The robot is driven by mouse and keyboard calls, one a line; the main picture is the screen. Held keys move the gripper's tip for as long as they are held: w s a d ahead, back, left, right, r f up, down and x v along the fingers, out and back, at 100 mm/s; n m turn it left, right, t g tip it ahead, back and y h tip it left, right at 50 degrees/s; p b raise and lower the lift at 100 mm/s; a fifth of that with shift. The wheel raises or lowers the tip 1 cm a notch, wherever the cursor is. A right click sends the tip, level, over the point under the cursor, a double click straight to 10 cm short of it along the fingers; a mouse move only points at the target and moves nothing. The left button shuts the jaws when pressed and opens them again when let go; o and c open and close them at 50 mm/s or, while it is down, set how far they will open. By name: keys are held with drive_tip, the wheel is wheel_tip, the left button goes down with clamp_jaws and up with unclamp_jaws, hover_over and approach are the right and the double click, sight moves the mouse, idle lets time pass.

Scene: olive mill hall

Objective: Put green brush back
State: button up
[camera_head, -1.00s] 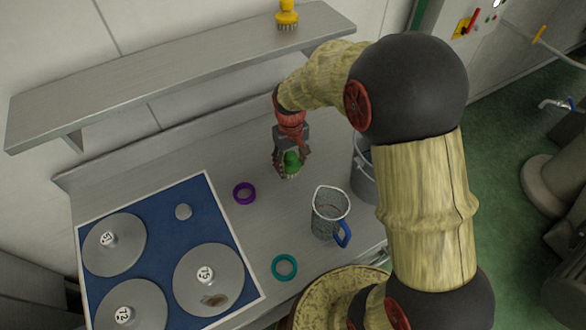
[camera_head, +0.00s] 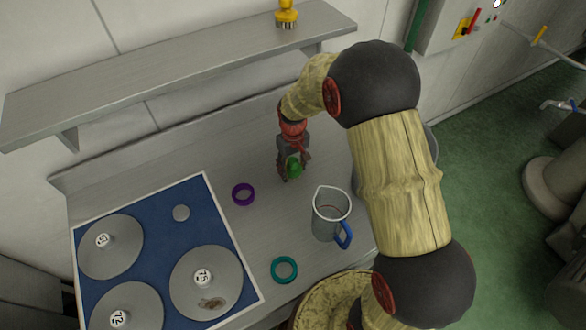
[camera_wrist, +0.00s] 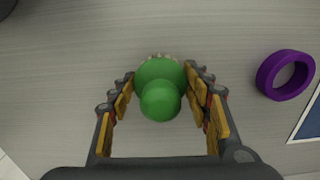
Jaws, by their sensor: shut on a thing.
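The green brush (camera_head: 294,168) is upright between the fingers of my gripper (camera_head: 293,174), over the grey metal counter behind the jug. In the wrist view the green brush (camera_wrist: 160,88) shows its round knob and wider green body, with pale bristle tips at its far edge. My gripper (camera_wrist: 160,92) is shut on it, with a finger on each side. I cannot tell whether the bristles touch the counter. A yellow brush (camera_head: 286,15) stands on the wall shelf (camera_head: 170,75), bristles down, near the right end.
A blue mat (camera_head: 160,218) with several numbered metal discs lies at left. The shelf is bare left of the yellow brush.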

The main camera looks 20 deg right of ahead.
drive_tip(key=shift+f, duration=0.1)
drive_tip(key=o, duration=1)
